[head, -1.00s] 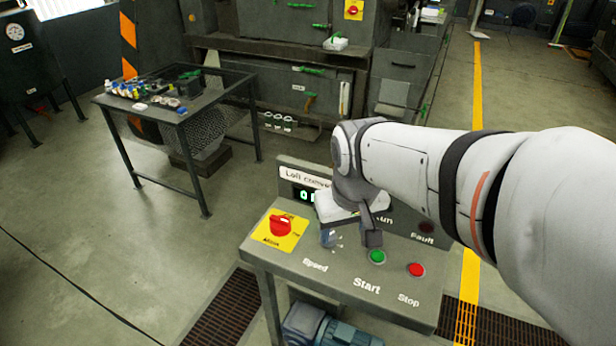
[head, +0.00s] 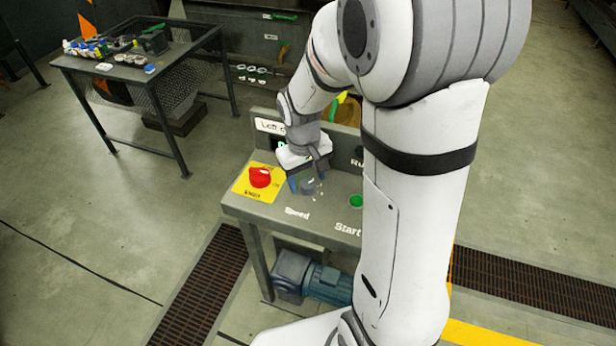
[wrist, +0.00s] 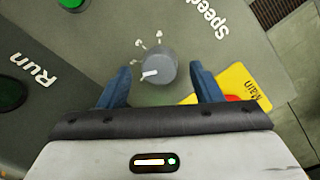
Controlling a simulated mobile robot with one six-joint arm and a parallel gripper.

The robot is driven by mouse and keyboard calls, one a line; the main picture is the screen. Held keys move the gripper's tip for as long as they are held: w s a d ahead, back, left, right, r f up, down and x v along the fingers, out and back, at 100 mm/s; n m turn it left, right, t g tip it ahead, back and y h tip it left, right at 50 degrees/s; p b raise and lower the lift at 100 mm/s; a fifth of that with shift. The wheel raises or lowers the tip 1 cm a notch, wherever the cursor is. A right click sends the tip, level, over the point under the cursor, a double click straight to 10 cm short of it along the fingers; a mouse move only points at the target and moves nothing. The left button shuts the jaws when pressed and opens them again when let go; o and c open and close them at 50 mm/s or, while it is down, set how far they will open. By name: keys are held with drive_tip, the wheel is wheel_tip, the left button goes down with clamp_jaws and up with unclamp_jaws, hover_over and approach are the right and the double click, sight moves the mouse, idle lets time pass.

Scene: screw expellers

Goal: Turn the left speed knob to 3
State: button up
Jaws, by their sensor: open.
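The speed knob (wrist: 160,62) is a round grey dial with a white pointer, with printed scale marks beside it. In the wrist view its pointer aims to the lower left. It also shows in the head view (head: 309,187), above the word "Speed". My gripper (wrist: 160,72) is open, with one blue finger on each side of the knob and visible gaps to it. In the head view my gripper (head: 307,180) hangs over the console at the knob. Whether the fingertips are level with the knob is hard to tell. The console's sign is partly hidden, reading "Left".
A red main switch on a yellow plate (head: 260,178) sits left of the knob. A green start button (head: 356,201) is to the right; my arm covers the console's right side. A motor (head: 310,278) is below. A table with small parts (head: 130,60) stands back left.

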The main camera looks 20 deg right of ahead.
drive_tip(key=shift+f, duration=0.55)
drive_tip(key=c, duration=1)
drive_tip(key=shift+m, duration=0.4)
drive_tip(key=m+b, duration=0.2)
drive_tip(key=m, duration=0.2)
drive_tip(key=shift+m, duration=0.4)
drive_tip(key=m+b, duration=0.2)
drive_tip(key=m, duration=0.4)
drive_tip(key=shift+w+g, duration=0.1)
drive_tip(key=shift+g, duration=0.3)
